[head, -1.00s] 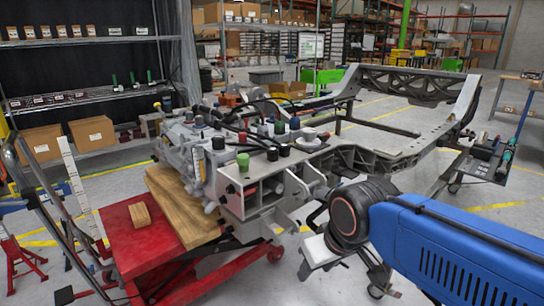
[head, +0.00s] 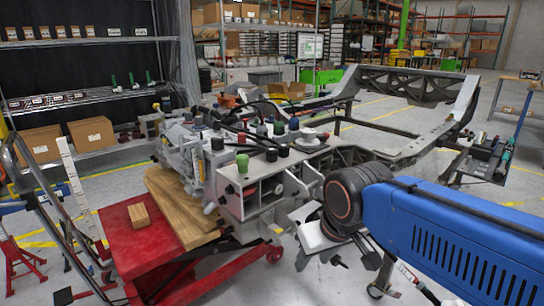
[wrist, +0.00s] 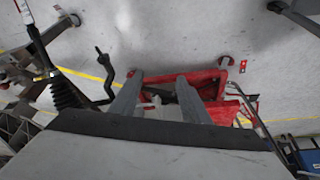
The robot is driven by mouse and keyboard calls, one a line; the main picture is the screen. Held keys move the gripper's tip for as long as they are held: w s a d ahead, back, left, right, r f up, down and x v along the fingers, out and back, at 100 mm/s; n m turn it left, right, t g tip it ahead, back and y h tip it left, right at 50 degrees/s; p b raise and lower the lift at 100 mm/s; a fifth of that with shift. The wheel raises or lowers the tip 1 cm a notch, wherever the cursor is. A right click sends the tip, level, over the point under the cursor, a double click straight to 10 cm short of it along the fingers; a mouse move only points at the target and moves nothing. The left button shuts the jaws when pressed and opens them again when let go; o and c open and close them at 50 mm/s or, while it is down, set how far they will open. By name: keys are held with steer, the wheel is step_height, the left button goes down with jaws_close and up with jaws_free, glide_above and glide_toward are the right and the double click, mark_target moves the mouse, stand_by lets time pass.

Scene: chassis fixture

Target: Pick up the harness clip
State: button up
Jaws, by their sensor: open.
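I cannot make out the harness clip for certain in either view. A small pale piece (wrist: 151,104) shows between my fingers in the wrist view, too small to identify. My gripper (wrist: 155,90) is open in the wrist view, its two grey fingers apart over a red frame and the grey floor.
The engine assembly (head: 245,150) carries several dark caps and a green one. A red lift table (head: 135,240) with wooden blocks (head: 180,205) stands at the left. Shelves (head: 85,100) with boxes stand behind. A black ribbed strut (wrist: 65,92) is left of my fingers.

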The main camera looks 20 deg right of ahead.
steer(key=w+r+m+g, duration=0.1)
steer(key=w+r+m, duration=0.2)
steer(key=w+r, duration=0.5)
steer(key=w+r+m+g, duration=0.1)
steer(key=w+r+m, duration=0.2)
steer(key=w+r, duration=0.55)
steer(key=m+g+h, duration=0.1)
steer(key=m+g, duration=0.1)
steer(key=m, duration=0.6)
glide_toward(271, 149)
steer(key=f, duration=0.6)
steer(key=d+f, duration=0.1)
steer(key=f, duration=0.3)
steer(key=shift+w, duration=0.1)
steer(key=shift+a, duration=0.1)
jaws_close()
